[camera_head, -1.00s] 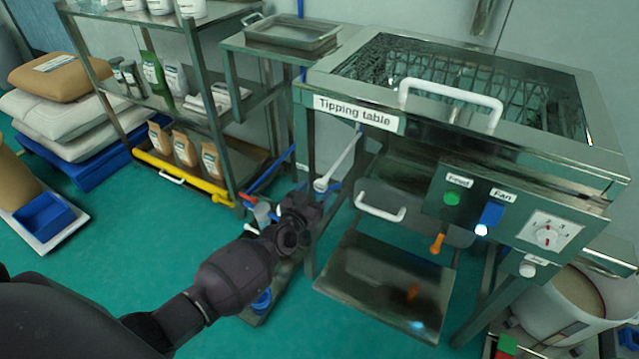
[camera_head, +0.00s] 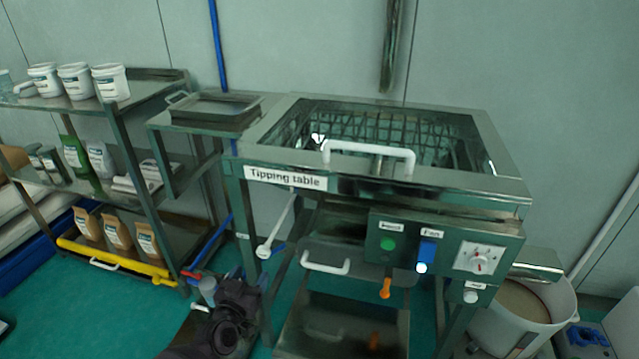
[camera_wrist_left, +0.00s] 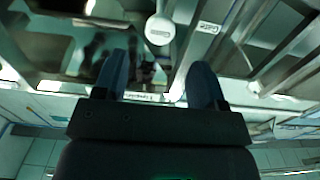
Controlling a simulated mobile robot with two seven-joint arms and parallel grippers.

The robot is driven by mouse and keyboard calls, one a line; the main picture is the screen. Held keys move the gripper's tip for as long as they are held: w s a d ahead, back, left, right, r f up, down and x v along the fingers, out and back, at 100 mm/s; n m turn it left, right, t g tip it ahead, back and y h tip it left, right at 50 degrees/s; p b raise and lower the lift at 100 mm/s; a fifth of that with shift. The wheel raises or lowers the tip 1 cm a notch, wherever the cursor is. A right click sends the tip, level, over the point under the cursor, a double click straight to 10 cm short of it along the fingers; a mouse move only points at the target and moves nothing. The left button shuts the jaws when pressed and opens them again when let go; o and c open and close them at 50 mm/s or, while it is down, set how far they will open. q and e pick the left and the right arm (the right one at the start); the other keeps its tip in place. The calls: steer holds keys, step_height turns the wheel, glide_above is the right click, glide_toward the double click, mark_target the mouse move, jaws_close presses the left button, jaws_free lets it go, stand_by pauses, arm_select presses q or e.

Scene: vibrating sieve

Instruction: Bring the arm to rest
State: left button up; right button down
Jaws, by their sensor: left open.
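My left arm comes in at the bottom of the head view, and its dark wrist and gripper (camera_head: 240,290) are low beside the front left leg of the tipping table (camera_head: 290,181). In the left wrist view the two blue fingers of the left gripper (camera_wrist_left: 160,78) stand wide apart, with nothing held between them. A white round knob (camera_wrist_left: 160,29) shows beyond the fingers. In the head view the fingertips are hard to make out against the dark wrist. My right gripper is not in view.
A white-ended lever (camera_head: 277,228) hangs at the table's left side, close above my wrist. The table's front has a control panel (camera_head: 440,252) and a white drawer handle (camera_head: 326,264). A shelf rack (camera_head: 150,190) stands left, a grey bucket (camera_head: 525,325) right.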

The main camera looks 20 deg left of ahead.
arm_select(q)
steer(key=shift+s, duration=0.1)
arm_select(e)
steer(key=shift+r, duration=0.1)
arm_select(q)
steer(key=s+d+r+g+p, duration=0.1)
steer(key=s+r+g+p, duration=0.1)
steer(key=s, duration=0.9)
steer(key=s+d+r+m+g+p, duration=0.1)
steer(key=s+d+r+g+p, duration=0.1)
steer(key=s, duration=1)
steer(key=s+d+r+g+p, duration=0.2)
steer(key=s+p, duration=0.4)
steer(key=s, duration=0.6)
steer(key=shift+s+r+m+g+h, duration=0.2)
steer(key=shift+r+m+g+h, duration=0.1)
steer(key=shift+r+g, duration=0.3)
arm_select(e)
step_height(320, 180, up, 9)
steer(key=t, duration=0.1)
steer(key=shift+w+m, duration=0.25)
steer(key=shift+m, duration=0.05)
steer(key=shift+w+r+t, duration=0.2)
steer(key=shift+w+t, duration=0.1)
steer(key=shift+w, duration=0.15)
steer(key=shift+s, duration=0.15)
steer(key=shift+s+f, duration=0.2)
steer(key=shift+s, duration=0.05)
